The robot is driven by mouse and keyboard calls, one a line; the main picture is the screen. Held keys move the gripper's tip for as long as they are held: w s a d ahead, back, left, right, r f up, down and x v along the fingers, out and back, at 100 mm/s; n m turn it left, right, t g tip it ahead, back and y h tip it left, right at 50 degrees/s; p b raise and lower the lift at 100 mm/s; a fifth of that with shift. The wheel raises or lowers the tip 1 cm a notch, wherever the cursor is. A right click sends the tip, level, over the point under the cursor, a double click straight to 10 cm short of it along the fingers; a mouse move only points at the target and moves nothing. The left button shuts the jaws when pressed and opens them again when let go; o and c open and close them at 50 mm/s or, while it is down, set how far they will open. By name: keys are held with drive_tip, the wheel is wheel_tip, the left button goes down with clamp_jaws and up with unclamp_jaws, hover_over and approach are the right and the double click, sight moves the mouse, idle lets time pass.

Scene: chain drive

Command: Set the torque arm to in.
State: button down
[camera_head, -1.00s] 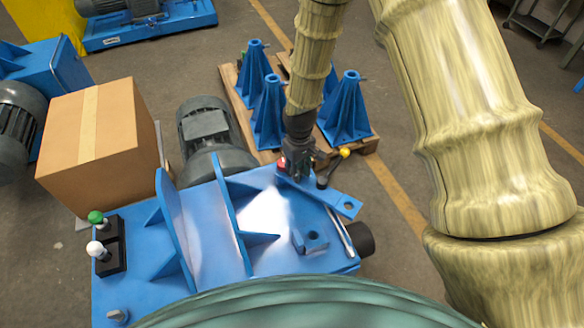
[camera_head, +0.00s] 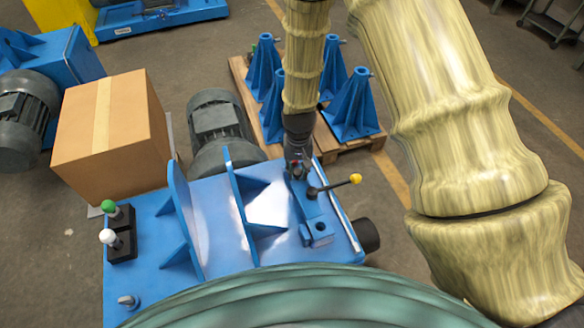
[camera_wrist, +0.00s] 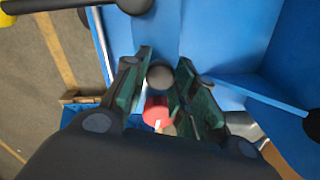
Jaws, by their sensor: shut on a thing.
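The torque arm (camera_head: 306,207) is a flat blue bar on the blue base. In the head view it runs from under my gripper towards the lower right, its lower end at a small blue block (camera_head: 320,231) with a hole. My gripper (camera_head: 297,170) is shut at the arm's upper end. In the wrist view my gripper (camera_wrist: 162,98) has its fingers around a dark round-topped handle (camera_wrist: 160,75), with a red part (camera_wrist: 157,111) beside it. The fingers hide much of this end.
Two upright ribs (camera_head: 243,210) stand on the blue base left of the arm. A grey motor (camera_head: 218,125) and blue stands (camera_head: 352,110) on a pallet are behind. A cardboard box (camera_head: 110,125) and green and white knobs (camera_head: 108,237) are left.

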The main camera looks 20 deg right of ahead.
idle(0.4)
drive_tip(key=c, duration=1.1)
unclamp_jaws()
drive_tip(key=shift+a, duration=0.1)
drive_tip(key=shift+c, duration=0.2)
wheel_tip(320, 180, up, 12)
drive_tip(key=shift+r, duration=0.1)
